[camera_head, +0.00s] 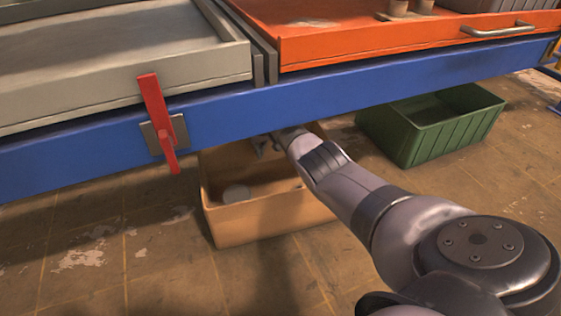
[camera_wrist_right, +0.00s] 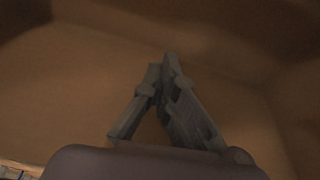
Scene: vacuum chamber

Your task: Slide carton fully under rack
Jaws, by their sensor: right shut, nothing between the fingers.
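The carton (camera_head: 273,217) is an open orange-brown box on the floor, partly under the blue rack beam (camera_head: 95,144). Its front part sticks out, and its back is hidden by the beam. A pale round object lies inside it. My right arm reaches in from the lower right, and my right gripper (camera_head: 262,146) is at the carton's opening just below the beam. In the right wrist view the gripper (camera_wrist_right: 165,72) is shut and empty, with brown carton surfaces (camera_wrist_right: 75,75) around it. Whether it touches a wall I cannot tell. My left gripper is not in view.
A green crate (camera_head: 435,142) stands on the floor to the right, partly under the rack. A red lever (camera_head: 158,115) hangs on the beam above the carton. Above are a grey tray (camera_head: 210,67) and an orange drawer (camera_head: 330,50). The floor in front is clear.

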